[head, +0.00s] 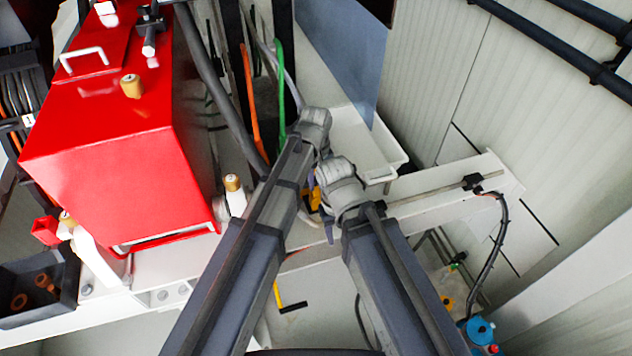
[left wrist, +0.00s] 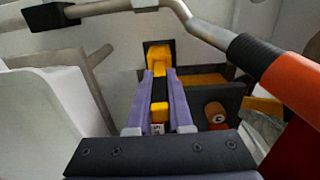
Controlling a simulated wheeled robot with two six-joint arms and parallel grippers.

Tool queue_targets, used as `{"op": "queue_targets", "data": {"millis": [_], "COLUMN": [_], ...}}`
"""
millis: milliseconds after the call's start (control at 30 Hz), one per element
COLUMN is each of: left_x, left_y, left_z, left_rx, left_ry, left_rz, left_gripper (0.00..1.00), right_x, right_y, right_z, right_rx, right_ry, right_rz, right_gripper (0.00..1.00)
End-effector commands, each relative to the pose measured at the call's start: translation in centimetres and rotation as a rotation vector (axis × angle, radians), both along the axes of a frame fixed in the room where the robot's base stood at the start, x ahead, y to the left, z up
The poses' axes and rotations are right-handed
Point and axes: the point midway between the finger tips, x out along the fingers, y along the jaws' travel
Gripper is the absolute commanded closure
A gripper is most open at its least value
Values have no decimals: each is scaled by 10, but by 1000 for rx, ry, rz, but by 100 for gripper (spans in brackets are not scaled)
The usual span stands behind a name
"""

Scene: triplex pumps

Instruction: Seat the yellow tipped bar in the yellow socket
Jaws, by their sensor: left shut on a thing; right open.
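In the left wrist view my left gripper (left wrist: 161,80) has its purple fingers shut on a bar (left wrist: 160,90) with yellow and black parts. A yellow block (left wrist: 158,54) shows just beyond the fingertips; I cannot tell whether it is the bar's tip or the socket. A dark holder with a yellow inside (left wrist: 203,79) lies right of the fingers. In the head view my left gripper (head: 310,186) is mostly hidden by its own arm, beside small yellow parts (head: 316,199). My right gripper (head: 328,226) is open, lower and largely hidden behind its wrist.
A red pump housing (head: 110,170) fills the left. A white tray (head: 385,172) stands right of my wrists, above a white beam (head: 440,195). Orange (head: 251,95) and green (head: 281,85) hoses run behind. A tan-capped cylinder (left wrist: 215,113) is close to the left fingers.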

Motion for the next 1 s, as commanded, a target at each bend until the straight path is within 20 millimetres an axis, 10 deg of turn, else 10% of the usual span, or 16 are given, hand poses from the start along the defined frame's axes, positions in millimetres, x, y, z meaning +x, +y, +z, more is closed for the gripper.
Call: {"op": "queue_targets", "data": {"millis": [333, 1000], "left_x": [0, 0], "left_y": [0, 0], "left_z": [0, 31], "left_rx": [0, 0], "left_ry": [0, 0], "left_rz": [0, 0], "left_gripper": [51, 51], "right_x": [0, 0], "right_y": [0, 0], "right_z": [0, 31], "right_rx": [0, 0], "right_ry": [0, 1], "right_rz": [0, 2], "right_gripper": [50, 50]}}
